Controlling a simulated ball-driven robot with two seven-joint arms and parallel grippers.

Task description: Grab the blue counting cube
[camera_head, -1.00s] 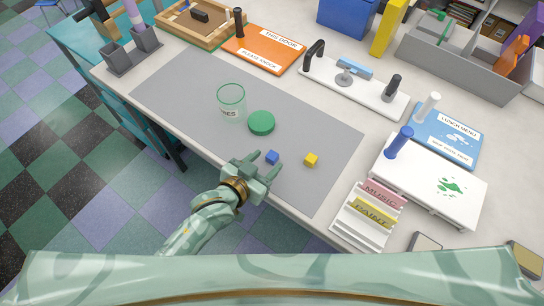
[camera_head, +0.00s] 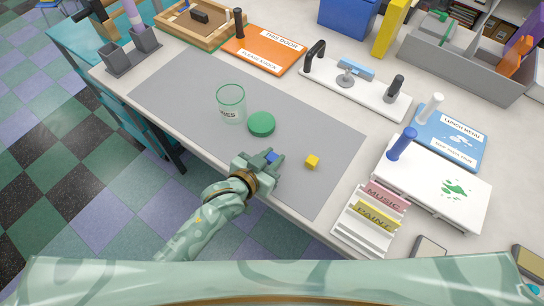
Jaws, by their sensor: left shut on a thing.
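The small blue counting cube (camera_head: 272,157) is on the grey mat (camera_head: 180,100), near the mat's front edge. My left gripper (camera_head: 273,160) is around it and shut on it; the fingers hide part of the cube. I cannot tell whether the cube is lifted off the mat. My right gripper is not in view.
A yellow cube (camera_head: 312,162) lies just right of my gripper. A green lid (camera_head: 262,124) and a clear jar (camera_head: 231,104) stand behind it. A card rack (camera_head: 365,222) and a white board (camera_head: 440,185) are to the right. The mat's left part is clear.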

